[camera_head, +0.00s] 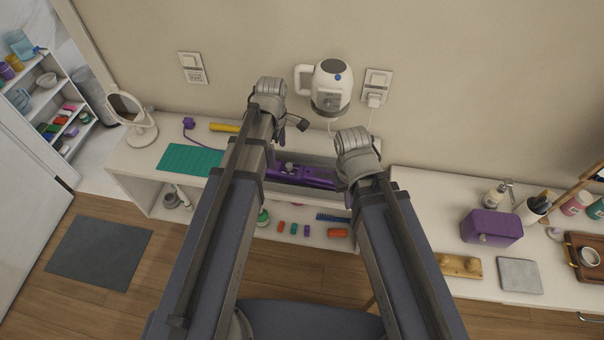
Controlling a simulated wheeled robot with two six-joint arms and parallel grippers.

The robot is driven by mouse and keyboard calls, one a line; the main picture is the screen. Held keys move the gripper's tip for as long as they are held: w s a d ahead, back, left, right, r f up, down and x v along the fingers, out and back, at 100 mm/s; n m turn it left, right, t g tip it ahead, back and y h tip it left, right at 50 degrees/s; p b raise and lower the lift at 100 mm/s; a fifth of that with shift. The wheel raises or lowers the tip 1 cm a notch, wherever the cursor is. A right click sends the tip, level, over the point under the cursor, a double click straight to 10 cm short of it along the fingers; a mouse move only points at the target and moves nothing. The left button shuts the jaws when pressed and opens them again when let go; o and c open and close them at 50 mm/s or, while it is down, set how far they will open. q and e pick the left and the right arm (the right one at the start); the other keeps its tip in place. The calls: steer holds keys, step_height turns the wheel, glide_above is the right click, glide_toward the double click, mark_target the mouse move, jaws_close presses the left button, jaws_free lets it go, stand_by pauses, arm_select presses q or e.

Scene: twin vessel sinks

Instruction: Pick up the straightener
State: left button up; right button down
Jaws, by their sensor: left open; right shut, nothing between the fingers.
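A purple cord and plug (189,123) lie on the counter to the left. My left gripper (290,126) is over the back of the counter, open, above and apart from the purple tool in the picture. My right gripper (352,172) is shut and empty by the tool's right end. Its fingertips are mostly hidden by its wrist, so I cannot tell whether it touches the tool.
A teal mat (188,160), a yellow item (224,127) and a round mirror (127,108) stand left on the counter. A white dryer (331,84) hangs on the wall behind. A purple box (491,227) stands on the right counter. Small items lie on the shelf below.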

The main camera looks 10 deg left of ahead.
mark_target(280, 166)
arm_select(q)
step_height(280, 166, down, 2)
steer(key=shift+w+f+b, duration=0.1)
steer(key=shift+b, duration=0.6)
step_height(280, 166, down, 5)
steer(key=b, duration=0.5)
steer(key=shift+d+f, duration=0.1)
jaws_close()
